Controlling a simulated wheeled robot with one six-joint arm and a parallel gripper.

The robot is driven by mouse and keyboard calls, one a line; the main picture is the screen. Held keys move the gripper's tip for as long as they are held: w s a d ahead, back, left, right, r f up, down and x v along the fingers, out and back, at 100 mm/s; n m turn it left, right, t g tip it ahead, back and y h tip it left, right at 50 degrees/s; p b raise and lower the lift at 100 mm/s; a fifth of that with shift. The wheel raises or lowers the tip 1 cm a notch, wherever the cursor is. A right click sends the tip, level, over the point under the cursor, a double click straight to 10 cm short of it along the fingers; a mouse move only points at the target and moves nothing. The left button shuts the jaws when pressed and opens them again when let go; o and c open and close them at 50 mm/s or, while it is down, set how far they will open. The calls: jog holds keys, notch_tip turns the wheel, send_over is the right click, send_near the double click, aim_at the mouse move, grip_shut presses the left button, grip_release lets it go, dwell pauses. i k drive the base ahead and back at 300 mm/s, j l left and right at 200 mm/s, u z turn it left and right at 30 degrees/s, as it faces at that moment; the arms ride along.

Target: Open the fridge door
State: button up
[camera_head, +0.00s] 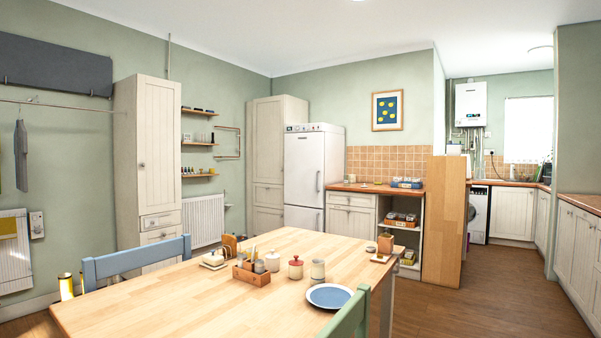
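A white fridge (305,172) stands at the back of the room, between a tall cream cupboard and a low cream cabinet. Its large upper door (301,168) is shut, with a vertical handle (318,181) near its right edge. A smaller lower door (303,217) is also shut, with its own handle near the right edge. The fridge is well away from the camera, beyond the dining table. My gripper is not in view.
A wooden dining table (180,297) fills the foreground, with a blue plate (329,296), jars and a wooden caddy on it. A blue chair (137,262) and a green chair (350,315) stand at it. Open wooden floor (480,290) lies to the right, beside a wooden counter end panel (443,222).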

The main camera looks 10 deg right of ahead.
aim_at(303, 152)
jog(key=i+l+z, duration=0.3)
jog(key=i+l, duration=0.15)
jog(key=l, duration=0.15)
jog(key=i+l+z, duration=0.35)
jog(key=i+l, duration=0.15)
jog(key=i+l+z, duration=0.3)
jog(key=i, duration=0.25)
jog(key=i+l+z, duration=0.3)
jog(key=i, duration=1.95)
jog(key=i+u, duration=0.15)
jog(key=i, duration=1.55)
jog(key=i+j+u, duration=0.1)
jog(key=i+u, duration=1.05)
jog(key=i+l+u, duration=0.35)
jog(key=i+j+u, duration=0.2)
jog(key=i+u, duration=0.6)
jog(key=i, duration=0.25)
jog(key=i+j+z, duration=0.75)
jog(key=i, duration=0.15)
jog(key=i+j+z, duration=0.5)
jog(key=j, duration=0.3)
jog(key=i+j, duration=0.1)
jog(key=j, duration=0.3)
jog(key=j+z, duration=0.15)
jog(key=j, duration=0.2)
jog(key=i, duration=0.05)
